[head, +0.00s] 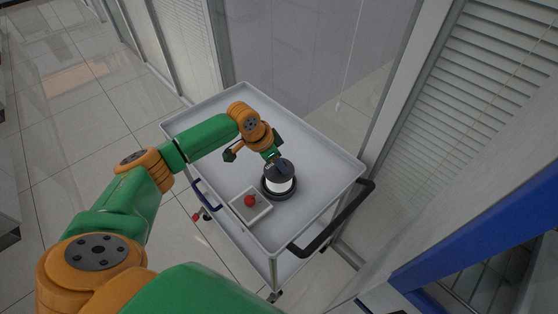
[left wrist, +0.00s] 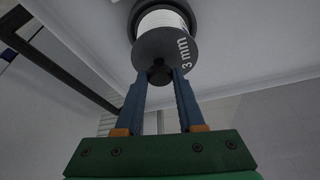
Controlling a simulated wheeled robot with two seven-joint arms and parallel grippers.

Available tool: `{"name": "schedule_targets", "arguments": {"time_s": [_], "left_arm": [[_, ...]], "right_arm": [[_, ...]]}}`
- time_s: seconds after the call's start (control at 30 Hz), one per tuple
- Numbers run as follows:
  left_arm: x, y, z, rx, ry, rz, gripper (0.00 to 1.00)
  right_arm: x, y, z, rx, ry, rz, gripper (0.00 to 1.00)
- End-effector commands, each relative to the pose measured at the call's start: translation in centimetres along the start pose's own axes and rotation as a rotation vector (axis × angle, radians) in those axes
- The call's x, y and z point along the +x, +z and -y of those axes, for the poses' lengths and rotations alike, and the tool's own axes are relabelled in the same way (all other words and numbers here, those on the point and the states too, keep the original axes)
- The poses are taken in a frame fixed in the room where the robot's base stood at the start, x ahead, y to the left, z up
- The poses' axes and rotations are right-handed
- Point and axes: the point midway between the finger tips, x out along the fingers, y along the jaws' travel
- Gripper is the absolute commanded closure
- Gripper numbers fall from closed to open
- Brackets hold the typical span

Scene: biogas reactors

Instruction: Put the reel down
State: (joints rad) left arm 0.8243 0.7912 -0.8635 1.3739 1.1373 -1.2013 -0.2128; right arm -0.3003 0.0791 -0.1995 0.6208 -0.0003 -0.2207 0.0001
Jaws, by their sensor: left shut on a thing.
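The reel (head: 280,181) has a dark top, a white wound middle and a dark lower flange. It is upright at the cart's tray, near its front right part. My left gripper (head: 272,157) is above the reel and shut on it. In the left wrist view the reel (left wrist: 166,42) shows "3 mm" on its dark flange, and the fingers of my left gripper (left wrist: 160,80) close on the dark knob at its centre. Whether the reel's underside touches the tray cannot be told. My right gripper is not in view.
The grey cart's tray (head: 205,125) has raised rims and a black handle (head: 335,220) at the right. A small pale box with a red button (head: 250,201) stands just left of the reel. The back of the tray is clear. Glass panels and a louvred wall stand behind.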

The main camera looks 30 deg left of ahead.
Motion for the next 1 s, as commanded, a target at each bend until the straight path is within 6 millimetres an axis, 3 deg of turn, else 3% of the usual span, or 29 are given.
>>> {"name": "schedule_targets", "arguments": {"time_s": [0.13, 0.17, 0.27, 0.53, 0.67, 1.0], "left_arm": [[0.5, 0.2, 0.0, -0.001, 0.001, 0.0, 1.0], [0.5, 0.2, 0.0, -0.001, 0.001, 0.001, 0.59], [0.5, 0.2, 0.0, 0.0, 0.001, 0.0, 0.32], [0.4, 0.2, 0.0, -0.001, 0.001, 0.0, 0.32], [-0.7, -0.2, 0.0, 0.0, 0.0, -0.003, 0.32], [-9.4, -0.1, 0.1, 0.001, -0.002, -0.003, 0.32]], "right_arm": [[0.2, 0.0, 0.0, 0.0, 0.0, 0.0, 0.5], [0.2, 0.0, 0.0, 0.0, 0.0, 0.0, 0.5], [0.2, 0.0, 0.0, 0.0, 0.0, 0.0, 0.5], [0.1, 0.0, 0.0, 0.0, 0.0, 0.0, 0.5], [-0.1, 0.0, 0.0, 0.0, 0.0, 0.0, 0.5], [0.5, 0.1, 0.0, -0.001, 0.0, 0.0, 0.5]]}}
